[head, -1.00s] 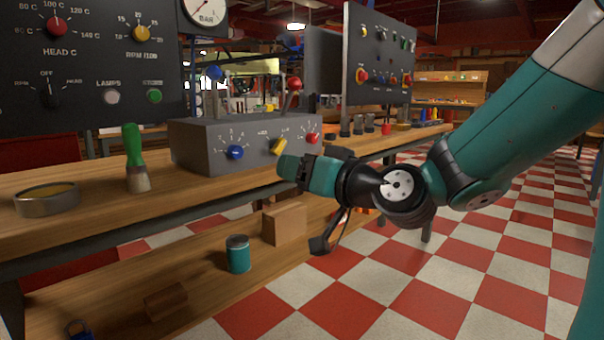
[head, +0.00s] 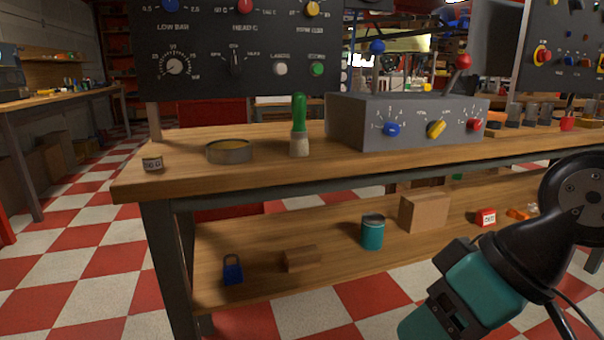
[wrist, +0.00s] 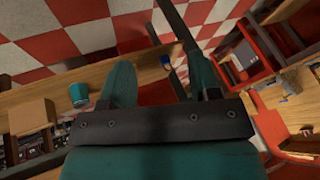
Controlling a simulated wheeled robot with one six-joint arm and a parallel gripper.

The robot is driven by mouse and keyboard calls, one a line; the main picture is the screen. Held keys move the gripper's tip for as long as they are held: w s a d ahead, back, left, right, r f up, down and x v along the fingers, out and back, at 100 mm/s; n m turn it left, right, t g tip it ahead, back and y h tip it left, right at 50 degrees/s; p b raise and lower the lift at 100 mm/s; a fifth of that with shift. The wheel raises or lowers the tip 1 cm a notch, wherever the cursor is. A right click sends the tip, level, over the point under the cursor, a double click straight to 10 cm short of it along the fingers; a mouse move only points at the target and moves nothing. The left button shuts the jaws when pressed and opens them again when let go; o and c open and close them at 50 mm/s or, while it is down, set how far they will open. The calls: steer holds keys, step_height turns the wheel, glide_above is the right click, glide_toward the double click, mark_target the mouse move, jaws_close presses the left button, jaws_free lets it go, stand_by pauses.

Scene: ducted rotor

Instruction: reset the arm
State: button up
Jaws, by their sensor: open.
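My gripper (wrist: 157,72) shows in the wrist view with its two fingers apart and nothing between them that it holds. In the head view my teal and black arm reaches in from the right edge down to the bottom, in front of the bench's right part. The fingers are not clearly visible in the head view. The wrist view looks down past the fingers at the wooden shelf and the checkered floor. The teal can (wrist: 79,94) lies left of the fingers in that view, apart from them.
The workbench (head: 270,180) carries a grey control box (head: 360,133), a green-handled brush (head: 299,125) and a round tin (head: 229,151). Its lower shelf (head: 330,272) holds a blue padlock (head: 233,270), a brown block (head: 301,259) and a cardboard box (head: 424,211). Open floor lies left.

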steer(key=s+d+r+g+h+p, duration=0.1)
steer(key=s+g+h+p, duration=0.1)
steer(key=s, duration=0.2)
step_height(320, 180, up, 36)
steer(key=p, duration=3.5)
steer(key=shift+p, duration=0.3)
steer(key=shift+d, duration=0.1)
